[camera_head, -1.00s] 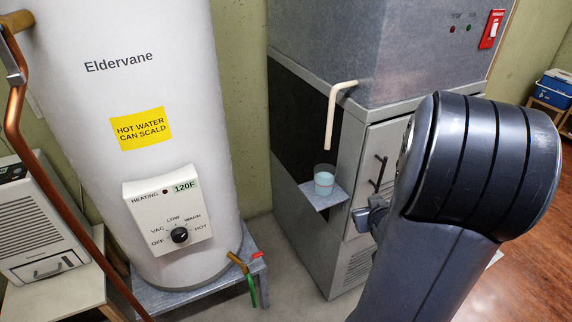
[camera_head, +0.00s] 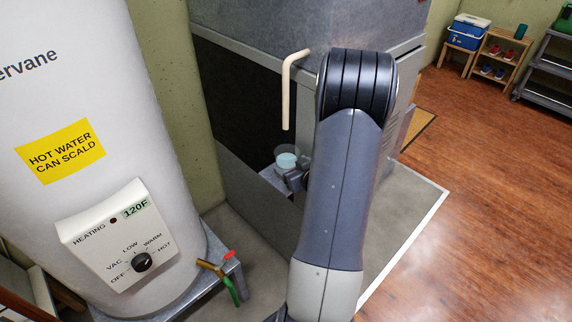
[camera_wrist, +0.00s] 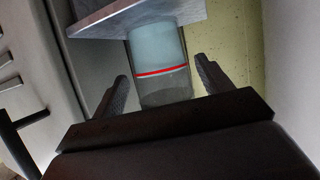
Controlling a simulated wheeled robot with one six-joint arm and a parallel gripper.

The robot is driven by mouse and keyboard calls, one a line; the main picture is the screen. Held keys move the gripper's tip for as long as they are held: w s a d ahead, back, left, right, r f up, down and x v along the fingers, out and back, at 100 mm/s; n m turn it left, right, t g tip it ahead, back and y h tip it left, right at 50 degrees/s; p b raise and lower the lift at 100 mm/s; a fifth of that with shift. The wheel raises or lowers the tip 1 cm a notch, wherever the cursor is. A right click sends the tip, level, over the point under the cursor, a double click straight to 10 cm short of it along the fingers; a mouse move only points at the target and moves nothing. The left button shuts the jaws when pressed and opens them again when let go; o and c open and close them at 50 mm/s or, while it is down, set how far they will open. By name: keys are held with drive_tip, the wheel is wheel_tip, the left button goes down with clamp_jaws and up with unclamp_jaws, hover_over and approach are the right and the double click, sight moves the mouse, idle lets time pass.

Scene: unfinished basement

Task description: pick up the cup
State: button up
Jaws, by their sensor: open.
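The cup (camera_head: 287,160) is clear, with pale blue contents in its lower part. It stands on a small grey shelf (camera_head: 268,176) at the side of the furnace cabinet. In the wrist view, which is upside down, the cup (camera_wrist: 160,50) shows a red band, and the shelf (camera_wrist: 190,14) is at the top. My gripper (camera_wrist: 161,70) is open, with one finger to either side of the cup and visible gaps between. In the head view my gripper (camera_head: 294,178) is at the cup, partly hidden by my arm.
A cream bent pipe (camera_head: 287,92) hangs above the cup. The grey furnace cabinet (camera_head: 255,215) rises beside and behind the shelf. A white water heater (camera_head: 85,90) stands on the left, with a tap (camera_head: 210,268) low down. Open wooden floor (camera_head: 465,230) lies on the right.

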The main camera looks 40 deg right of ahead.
drive_tip(key=shift+f+p+x, duration=0.2)
drive_tip(key=shift+x, duration=1.05)
drive_tip(key=shift+f+p+x, duration=0.15)
drive_tip(key=shift+f+x, duration=0.05)
drive_tip(key=shift+x, duration=1.05)
drive_tip(key=shift+s, duration=0.2)
drive_tip(key=shift+c, duration=0.3)
drive_tip(key=c, duration=0.7)
drive_tip(key=shift+c, duration=0.6)
drive_tip(key=shift+r, duration=0.15)
